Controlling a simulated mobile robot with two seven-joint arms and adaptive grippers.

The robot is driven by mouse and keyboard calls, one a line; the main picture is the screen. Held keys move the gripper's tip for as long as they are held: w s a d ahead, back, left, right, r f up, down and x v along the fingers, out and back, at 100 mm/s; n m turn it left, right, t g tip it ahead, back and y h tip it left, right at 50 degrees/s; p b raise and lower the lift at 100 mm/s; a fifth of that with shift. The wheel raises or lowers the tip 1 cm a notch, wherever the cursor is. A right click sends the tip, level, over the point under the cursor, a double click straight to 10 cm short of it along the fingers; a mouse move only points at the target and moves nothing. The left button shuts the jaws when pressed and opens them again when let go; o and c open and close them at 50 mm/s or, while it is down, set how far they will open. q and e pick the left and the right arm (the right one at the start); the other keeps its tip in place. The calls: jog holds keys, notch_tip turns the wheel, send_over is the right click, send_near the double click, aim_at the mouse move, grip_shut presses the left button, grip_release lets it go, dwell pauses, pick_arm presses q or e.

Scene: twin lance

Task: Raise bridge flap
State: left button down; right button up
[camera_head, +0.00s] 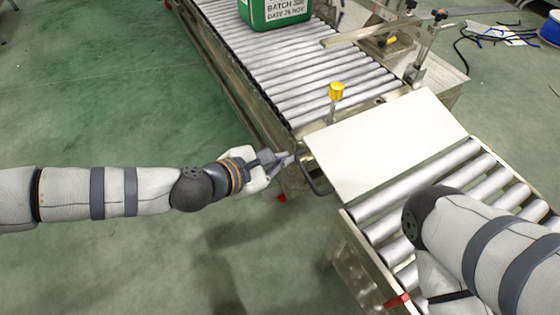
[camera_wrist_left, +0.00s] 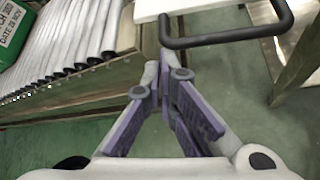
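The bridge flap (camera_head: 385,140) is a flat white panel lying level across the gap between two roller conveyors. A dark bent handle (camera_head: 312,178) sticks out from its left edge. In the left wrist view the handle (camera_wrist_left: 225,38) lies just beyond my fingers, and a strip of the white flap (camera_wrist_left: 190,5) shows above it. My left gripper (camera_head: 289,158) is beside the handle, with its fingertips close together near one corner of it. I cannot tell whether they touch or hold the bar. My right arm is at the lower right; its gripper is out of view.
The far conveyor (camera_head: 290,75) carries a green container (camera_head: 275,12). The near conveyor (camera_head: 375,205) runs under my right arm. Open green floor lies to the left.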

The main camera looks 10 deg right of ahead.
pick_arm(q)
jog(key=s+d+r+m+t+h+p, duration=0.2)
jog(key=s+d+r+m+t+p, duration=0.3)
jog(key=s+r+m+t, duration=0.3)
jog(key=shift+s+r+m+t+h, duration=0.4)
jog(key=shift+s+r+m, duration=1.75)
jog(key=shift+s, duration=0.75)
pick_arm(e)
jog(key=shift+t, duration=0.6)
jog(key=shift+w+r, duration=0.3)
jog(key=shift+r, duration=0.4)
jog(key=shift+w+r, duration=0.35)
jog(key=shift+r, duration=0.3)
jog(key=shift+w+r, duration=0.3)
jog(key=shift+r, duration=0.4)
